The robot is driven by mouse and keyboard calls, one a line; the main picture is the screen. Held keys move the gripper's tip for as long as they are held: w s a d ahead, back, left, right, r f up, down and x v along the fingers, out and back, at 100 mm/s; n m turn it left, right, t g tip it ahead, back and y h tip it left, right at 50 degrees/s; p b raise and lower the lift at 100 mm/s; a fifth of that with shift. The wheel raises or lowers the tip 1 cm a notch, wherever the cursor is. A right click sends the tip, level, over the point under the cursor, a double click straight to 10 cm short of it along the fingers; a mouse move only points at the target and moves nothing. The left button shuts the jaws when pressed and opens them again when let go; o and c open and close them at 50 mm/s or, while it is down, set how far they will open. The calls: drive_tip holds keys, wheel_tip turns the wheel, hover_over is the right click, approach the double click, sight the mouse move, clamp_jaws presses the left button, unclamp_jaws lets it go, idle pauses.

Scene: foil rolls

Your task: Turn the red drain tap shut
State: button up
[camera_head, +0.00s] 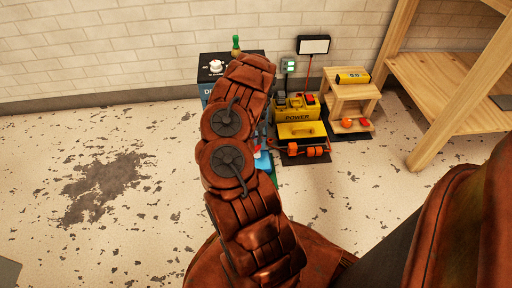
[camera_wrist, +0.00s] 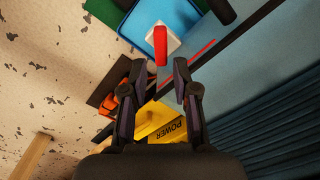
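The red tap handle (camera_wrist: 160,45) shows at the top middle of the wrist view, as a narrow bar on a white square fitting (camera_wrist: 168,40). It stands out beside a grey-blue cabinet face (camera_wrist: 255,75). My gripper (camera_wrist: 161,69) is open, its two dark fingers spread apart. The handle lies just beyond the fingertips, roughly in line with the gap between them. I see nothing held, and cannot tell whether the fingers touch the handle. In the head view my arm hides the gripper and most of the area around the tap.
A blue tray (camera_wrist: 185,14) lies below the tap on a green mat (camera_wrist: 104,12). A yellow POWER box (camera_head: 296,110) and an orange-ended dumbbell-like item (camera_head: 308,151) stand to the right of my arm. A wooden shelf (camera_head: 345,92) stands farther right. The floor at left is clear.

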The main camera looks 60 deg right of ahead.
sight(256, 147)
wheel_tip(256, 147, down, 6)
drive_tip(key=b, duration=0.2)
drive_tip(key=shift+f+b, duration=0.15)
drive_tip(key=shift+b, duration=0.15)
clamp_jaws()
